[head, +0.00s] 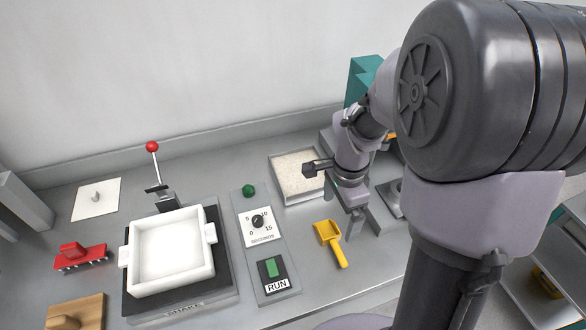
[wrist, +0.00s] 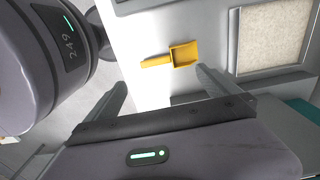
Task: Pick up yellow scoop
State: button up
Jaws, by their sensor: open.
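The yellow scoop (head: 330,241) lies on the grey bench, its handle pointing toward the front edge in the head view. In the wrist view the scoop (wrist: 182,54) lies beyond the fingertips, roughly between their lines, with its handle to the left. My gripper (head: 363,222) is open and empty, just right of the scoop in the head view. In the wrist view my gripper (wrist: 162,78) shows its two fingers spread apart, with neither touching the scoop.
A tray of pale granules (head: 297,196) stands behind the scoop. The control panel with RUN button (head: 277,283) and dial is left of it. A white square tray (head: 127,257) sits on the shaker further left. A teal block (head: 362,75) stands behind my arm.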

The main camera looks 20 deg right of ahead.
jog(key=b, duration=0.4)
send_over(339, 250)
jog(key=a, duration=0.1)
notch_tip(339, 250, down, 12)
jog(key=shift+r, duration=0.1)
jog(key=f+b, duration=0.1)
jog(key=f, duration=0.2)
jog(key=d+f+b, duration=0.1)
jog(key=f, duration=0.1)
jog(key=shift+f+b, duration=0.2)
jog(key=shift+b, duration=0.1)
jog(key=shift+s+a+r, duration=0.1)
jog(key=shift+c, duration=1.1)
jog(key=c, duration=1)
jog(key=shift+r, duration=0.1)
jog(key=shift+c, duration=0.2)
